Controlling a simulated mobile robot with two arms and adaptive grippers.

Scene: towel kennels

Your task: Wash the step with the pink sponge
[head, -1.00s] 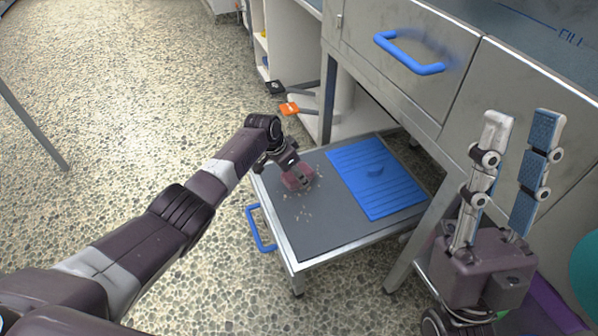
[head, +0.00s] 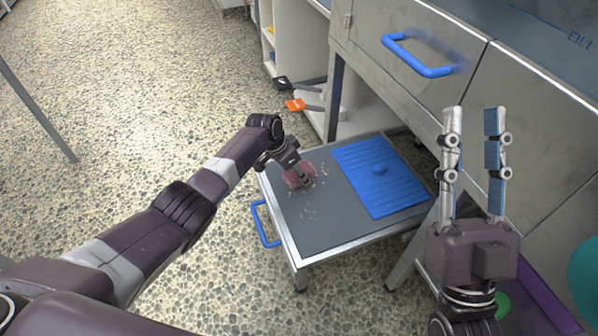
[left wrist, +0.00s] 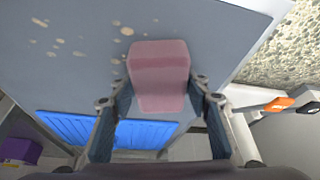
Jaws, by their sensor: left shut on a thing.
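The step (head: 322,222) is a low grey platform with a metal rim, with pale specks (head: 311,210) scattered on its top. My left gripper (head: 295,172) is shut on the pink sponge (head: 291,181) over the step's left back part. The left wrist view shows the sponge (left wrist: 160,72) between the fingers, just above or against the grey surface, with specks (left wrist: 58,41) beside it. I cannot tell whether it touches. My right gripper (head: 473,118) is open, empty and upright at the right, away from the step.
The metal cabinet (head: 392,75) stands behind and right. Orange (head: 296,105) and black objects lie near the shelf.

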